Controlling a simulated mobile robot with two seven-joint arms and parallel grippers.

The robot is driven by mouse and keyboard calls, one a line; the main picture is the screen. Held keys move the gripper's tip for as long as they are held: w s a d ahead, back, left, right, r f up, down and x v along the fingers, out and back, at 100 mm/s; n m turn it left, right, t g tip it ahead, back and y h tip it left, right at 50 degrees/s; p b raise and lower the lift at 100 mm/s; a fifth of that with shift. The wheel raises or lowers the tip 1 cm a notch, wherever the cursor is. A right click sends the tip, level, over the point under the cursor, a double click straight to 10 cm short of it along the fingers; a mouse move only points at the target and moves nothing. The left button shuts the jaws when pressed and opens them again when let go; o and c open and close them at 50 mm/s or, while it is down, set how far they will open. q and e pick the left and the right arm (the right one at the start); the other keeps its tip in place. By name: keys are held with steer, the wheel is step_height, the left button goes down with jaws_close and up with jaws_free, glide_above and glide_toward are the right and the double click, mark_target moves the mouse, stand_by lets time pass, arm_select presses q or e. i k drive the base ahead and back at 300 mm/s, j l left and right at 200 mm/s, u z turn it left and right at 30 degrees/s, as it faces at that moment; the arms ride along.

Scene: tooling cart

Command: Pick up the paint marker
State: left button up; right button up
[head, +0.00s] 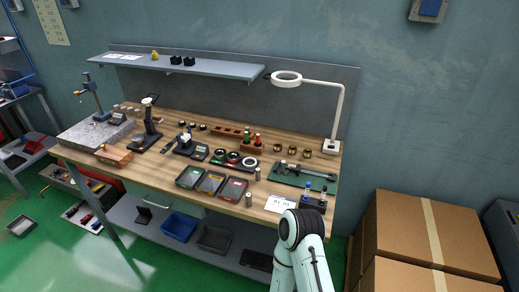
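I cannot tell for sure which thing is the paint marker; the items on the bench are small at this distance. Slim upright items with red and green parts (257,140) stand in a wooden block at the middle back of the workbench (225,137). Two blue-topped items (308,186) stand in a dark holder (312,202) at the front right corner. Part of one of my arms, white with a black joint, rises at the bottom centre, in front of the bench's right part. Neither gripper shows.
Three small trays (211,182) sit at the bench's front. A green mat (285,174) with a tool on it lies to the right. A ring lamp (287,78) stands behind it. A raised shelf (190,66) spans the back. Cardboard boxes (400,235) stack at the right.

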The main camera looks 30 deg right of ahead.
mark_target(321, 202)
steer(key=z, duration=1.75)
